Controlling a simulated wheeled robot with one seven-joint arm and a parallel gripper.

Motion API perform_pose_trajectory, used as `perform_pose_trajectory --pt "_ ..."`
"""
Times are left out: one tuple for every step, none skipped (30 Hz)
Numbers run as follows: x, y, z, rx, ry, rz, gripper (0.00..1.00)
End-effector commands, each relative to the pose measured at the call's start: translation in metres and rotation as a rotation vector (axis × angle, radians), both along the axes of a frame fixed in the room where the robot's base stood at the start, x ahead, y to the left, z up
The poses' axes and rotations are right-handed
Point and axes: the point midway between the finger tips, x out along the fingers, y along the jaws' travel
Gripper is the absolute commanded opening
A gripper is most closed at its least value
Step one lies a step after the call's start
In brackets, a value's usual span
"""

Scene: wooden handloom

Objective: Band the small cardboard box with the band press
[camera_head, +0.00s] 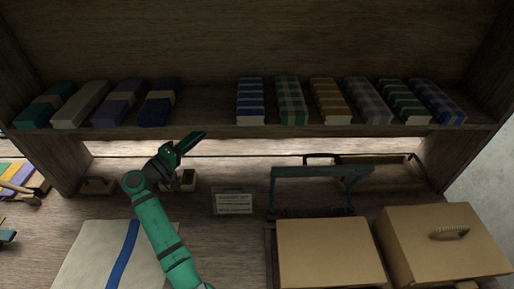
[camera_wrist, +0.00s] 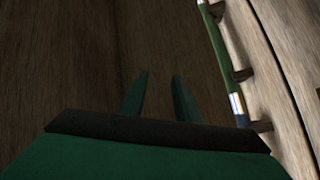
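A teal frame (camera_head: 321,172), which looks like the band press, stands at right of centre on the bench. A plain cardboard box (camera_head: 330,255) sits directly in front of it and hides its lower part. A second cardboard box (camera_head: 415,255) with a ribbed handle-like piece on its lid stands to the right. I cannot tell for certain which is the small box. My gripper (camera_head: 197,138) is raised left of the press, just below the shelf, away from both boxes. In the wrist view my gripper (camera_wrist: 161,75) has its two fingers apart with nothing between them.
A shelf (camera_head: 210,132) with folded cloth bundles (camera_head: 290,100) spans the back. A small label card (camera_head: 233,202) stands left of the press. A green rod (camera_wrist: 222,50) on pegs shows in the wrist view.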

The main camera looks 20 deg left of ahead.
Motion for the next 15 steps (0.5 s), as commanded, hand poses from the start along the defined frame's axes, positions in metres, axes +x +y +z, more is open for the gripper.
perform_pose_trajectory --pt "0.010 -0.054 0.005 0.011 0.002 -0.133 0.30" --pt "0.013 -0.082 0.007 0.018 0.005 -0.207 0.30" --pt "0.013 -0.119 0.010 0.027 0.008 -0.305 0.30" --pt "0.012 -0.145 0.012 0.034 0.010 -0.376 0.30" --pt "0.010 -0.168 0.013 0.042 0.013 -0.441 0.30" --pt "0.005 -0.197 0.014 0.052 0.016 -0.526 0.30" --pt "0.001 -0.216 0.014 0.060 0.018 -0.581 0.30" --pt "-0.003 -0.233 0.015 0.067 0.021 -0.634 0.30" --pt "-0.009 -0.252 0.015 0.076 0.024 -0.692 0.30" --pt "-0.013 -0.264 0.016 0.081 0.025 -0.733 0.30" --pt "-0.016 -0.274 0.015 0.087 0.027 -0.764 0.30" --pt "-0.020 -0.284 0.015 0.093 0.029 -0.800 0.30" --pt "-0.022 -0.290 0.016 0.096 0.029 -0.819 0.30" --pt "-0.024 -0.295 0.015 0.099 0.029 -0.836 0.30" --pt "-0.026 -0.300 0.015 0.102 0.031 -0.849 0.30"
